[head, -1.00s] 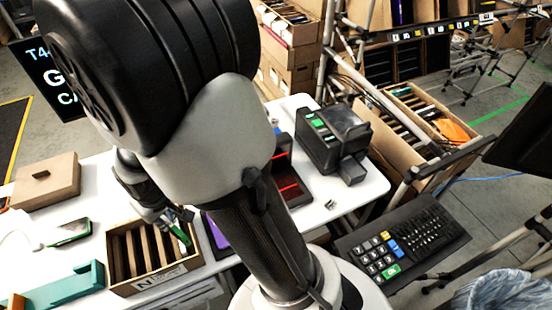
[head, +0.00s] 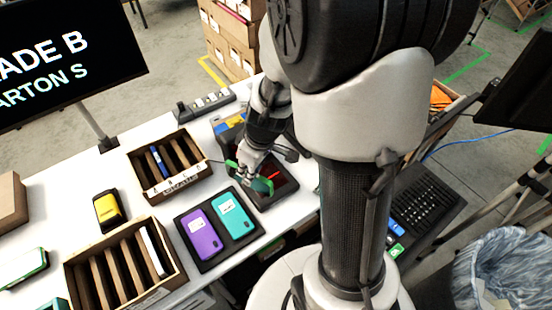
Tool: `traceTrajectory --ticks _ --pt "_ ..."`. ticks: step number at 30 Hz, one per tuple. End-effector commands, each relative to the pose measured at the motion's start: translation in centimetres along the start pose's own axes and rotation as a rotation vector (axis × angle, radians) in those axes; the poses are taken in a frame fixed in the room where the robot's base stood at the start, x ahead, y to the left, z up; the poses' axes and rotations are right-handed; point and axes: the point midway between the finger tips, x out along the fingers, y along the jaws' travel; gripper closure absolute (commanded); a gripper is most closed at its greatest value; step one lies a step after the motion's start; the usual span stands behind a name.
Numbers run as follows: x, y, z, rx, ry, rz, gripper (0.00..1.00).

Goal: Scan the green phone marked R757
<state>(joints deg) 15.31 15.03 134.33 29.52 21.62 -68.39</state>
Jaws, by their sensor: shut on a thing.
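My gripper (head: 249,170) is shut on a green phone (head: 263,185) and holds it tilted over the dark scanner (head: 284,196), which shows a red line. My gripper and arm hide part of the phone and the scanner. I cannot tell whether the phone touches the scanner, and no R757 mark is readable. Another phone with a green edge (head: 22,268) lies on the white table at the far left.
A black tray (head: 238,253) with a purple phone and a teal phone lies close in front of the scanner. Slotted cartons (head: 180,277) stand at front left and behind (head: 143,180). A yellow-and-black device (head: 109,211) sits between them. A display (head: 65,60) stands at back left.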

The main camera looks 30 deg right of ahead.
Motion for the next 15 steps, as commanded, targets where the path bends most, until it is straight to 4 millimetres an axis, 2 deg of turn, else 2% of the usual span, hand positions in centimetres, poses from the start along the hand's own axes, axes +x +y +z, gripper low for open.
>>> traceTrajectory --ticks 3,9,15 --pt "-2.0 1.3 1.6 -0.200 0.003 -0.054 1.00" --pt "-5.1 2.1 3.8 -0.590 0.000 -0.162 1.00" --pt "-6.5 2.3 4.5 -0.795 -0.003 -0.219 1.00"
